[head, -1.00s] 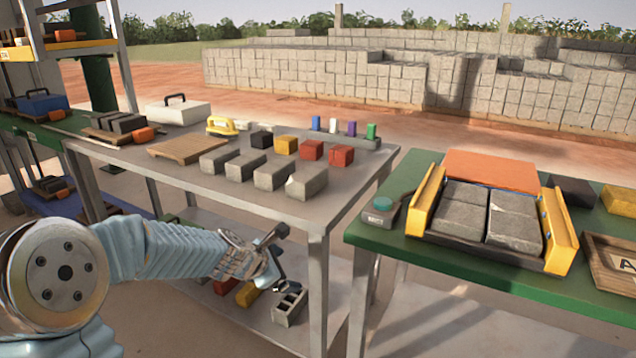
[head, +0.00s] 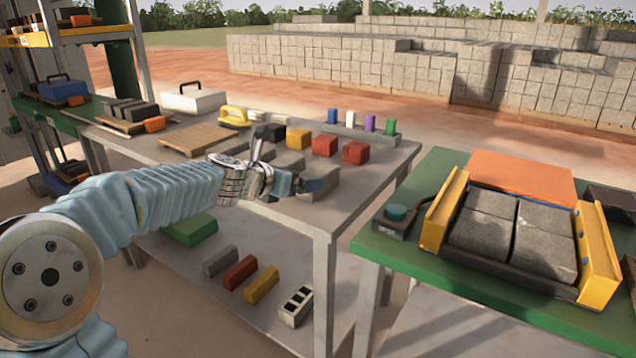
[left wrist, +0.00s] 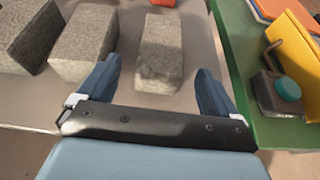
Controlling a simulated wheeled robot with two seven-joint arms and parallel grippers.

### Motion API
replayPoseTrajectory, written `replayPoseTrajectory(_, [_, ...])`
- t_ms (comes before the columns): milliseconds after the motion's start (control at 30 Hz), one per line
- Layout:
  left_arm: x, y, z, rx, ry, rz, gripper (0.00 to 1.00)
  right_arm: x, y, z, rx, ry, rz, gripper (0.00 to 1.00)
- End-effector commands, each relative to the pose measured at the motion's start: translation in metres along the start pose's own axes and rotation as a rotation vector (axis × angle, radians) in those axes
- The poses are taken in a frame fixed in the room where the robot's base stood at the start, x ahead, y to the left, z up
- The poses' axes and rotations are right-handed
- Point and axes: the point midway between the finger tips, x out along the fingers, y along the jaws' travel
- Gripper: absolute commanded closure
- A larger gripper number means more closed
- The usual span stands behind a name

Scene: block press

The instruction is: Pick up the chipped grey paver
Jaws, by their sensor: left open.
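The chipped grey paver (head: 328,178) lies at the right end of a row of grey pavers on the metal table, partly hidden by my left gripper (head: 288,166). In the left wrist view the paver (left wrist: 161,45) lies ahead of and partly between my open left fingers, one on each side, with nothing held. Another grey paver (left wrist: 84,42) lies just left of the left finger. My right gripper is not in view.
Black, yellow (head: 298,138) and red blocks (head: 355,152) stand behind the grey row. A green table (head: 400,254) with a block press (head: 440,212) stands to the right. A lower shelf holds several blocks, including a hollow one (head: 296,305).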

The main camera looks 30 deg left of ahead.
Motion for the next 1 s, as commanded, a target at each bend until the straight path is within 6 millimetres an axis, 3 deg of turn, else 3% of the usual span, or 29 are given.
replayPoseTrajectory(267, [0.029, -0.001, -0.001, 0.001, 0.0, -0.001, 0.06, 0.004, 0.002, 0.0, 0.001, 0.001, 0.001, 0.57])
replayPoseTrajectory(500, [0.066, -0.001, -0.002, 0.001, 0.001, -0.001, 0.06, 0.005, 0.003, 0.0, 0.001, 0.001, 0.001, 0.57])
replayPoseTrajectory(800, [0.073, -0.001, -0.002, 0.002, 0.0, 0.001, 0.06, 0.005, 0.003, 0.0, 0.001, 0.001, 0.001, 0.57])
replayPoseTrajectory(1000, [0.073, -0.001, -0.002, 0.002, 0.0, 0.001, 0.35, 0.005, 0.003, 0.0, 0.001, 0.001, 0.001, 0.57])
